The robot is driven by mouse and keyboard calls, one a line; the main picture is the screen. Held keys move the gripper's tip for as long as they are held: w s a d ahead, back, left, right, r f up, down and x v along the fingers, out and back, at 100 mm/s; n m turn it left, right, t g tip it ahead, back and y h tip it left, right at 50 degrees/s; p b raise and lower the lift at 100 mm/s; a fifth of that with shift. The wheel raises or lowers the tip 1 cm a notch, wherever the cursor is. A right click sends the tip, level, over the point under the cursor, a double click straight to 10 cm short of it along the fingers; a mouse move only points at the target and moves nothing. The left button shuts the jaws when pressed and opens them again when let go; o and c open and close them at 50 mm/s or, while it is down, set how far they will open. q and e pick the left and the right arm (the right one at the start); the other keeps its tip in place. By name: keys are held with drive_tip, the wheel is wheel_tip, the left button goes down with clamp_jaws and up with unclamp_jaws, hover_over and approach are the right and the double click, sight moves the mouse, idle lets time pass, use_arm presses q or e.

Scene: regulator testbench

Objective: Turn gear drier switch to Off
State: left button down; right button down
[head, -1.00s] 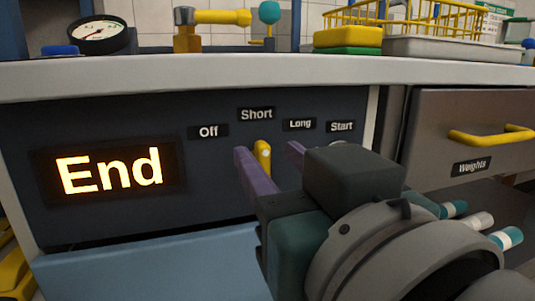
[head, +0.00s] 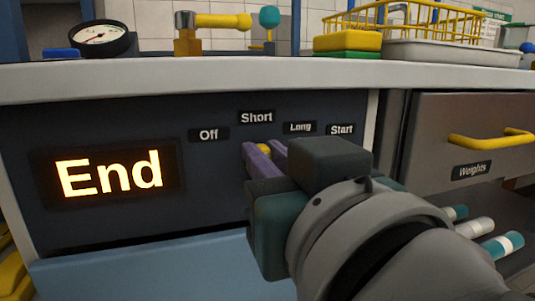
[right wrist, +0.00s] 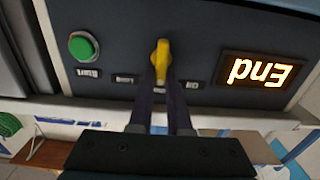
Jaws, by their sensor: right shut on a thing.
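The yellow gear drier switch (head: 264,149) sits on the dark panel (head: 100,225) below the labels "Off" (head: 209,134), "Short" (head: 256,117) and "Long" (head: 299,127). In the head view it is mostly hidden by my right gripper (head: 265,157), whose purple fingers are shut on it. The right wrist view also shows the switch (right wrist: 161,60) with its lower end between the two fingertips (right wrist: 161,88). There the picture is upside down, and the switch points roughly toward the "Short" label. The lit display (head: 109,174) reads "End". My left gripper is not in view.
A "Start" label (head: 342,129) is at the panel's right, and the right wrist view shows a green button (right wrist: 84,46) there. The "Weights" drawer (head: 480,110) with a yellow handle is further right. The worktop edge (head: 200,77) overhangs the panel.

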idle(0.6)
drive_tip(key=shift+s+a+f+n+p, duration=0.2)
drive_tip(key=shift+n+p, duration=0.45)
drive_tip(key=shift+n, duration=1)
drive_tip(key=shift+w+a+f+n+p, duration=0.1)
drive_tip(key=shift+a+n+p, duration=0.35)
drive_tip(key=shift+n, duration=1.15)
drive_tip(key=shift+s+a+f+n+p, duration=0.1)
drive_tip(key=shift+n+p, duration=0.7)
drive_tip(key=shift+n, duration=0.85)
drive_tip(key=c, duration=0.9)
unclamp_jaws()
drive_tip(key=shift+o, duration=0.2)
